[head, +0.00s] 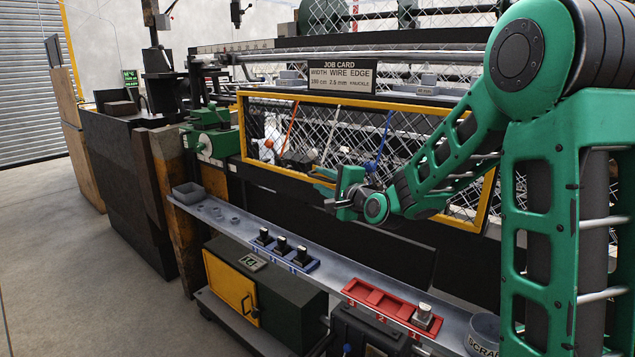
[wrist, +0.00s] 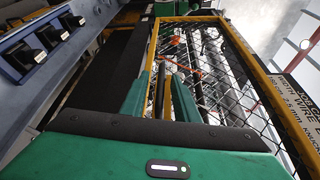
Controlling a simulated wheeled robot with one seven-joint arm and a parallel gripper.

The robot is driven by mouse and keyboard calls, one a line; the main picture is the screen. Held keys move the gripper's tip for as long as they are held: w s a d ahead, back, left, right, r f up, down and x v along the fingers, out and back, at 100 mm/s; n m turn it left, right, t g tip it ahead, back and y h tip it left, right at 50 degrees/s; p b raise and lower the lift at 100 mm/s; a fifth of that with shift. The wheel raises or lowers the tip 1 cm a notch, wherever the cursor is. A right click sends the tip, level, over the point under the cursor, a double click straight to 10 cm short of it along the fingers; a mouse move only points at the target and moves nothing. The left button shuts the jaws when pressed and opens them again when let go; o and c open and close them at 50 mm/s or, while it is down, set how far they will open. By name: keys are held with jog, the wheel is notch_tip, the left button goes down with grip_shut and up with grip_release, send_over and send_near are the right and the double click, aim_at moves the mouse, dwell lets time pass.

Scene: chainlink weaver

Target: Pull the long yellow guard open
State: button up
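The long yellow guard (head: 243,130) is a yellow frame with wire mesh across the front of the machine. It stands upright in the head view and looks shut. In the wrist view its yellow rail (wrist: 153,45) runs away from me. My gripper (head: 319,182) is at the guard's lower rail, near the middle of its length. In the wrist view my gripper (wrist: 160,80) has its two green fingers apart, with a dark bar (wrist: 160,92), seemingly the guard's handle, between them. I cannot tell whether the fingers touch the bar. My arm hides the guard's right part.
A grey shelf (head: 330,272) runs below the guard, with a blue block of black switches (head: 282,250) and a red tray (head: 385,304). A job card (head: 342,76) stands above the guard. A green cabinet with a yellow door (head: 232,285) sits underneath. The floor at left is clear.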

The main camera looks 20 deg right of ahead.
jog(key=shift+x, duration=0.8)
jog(key=shift+c, duration=0.3)
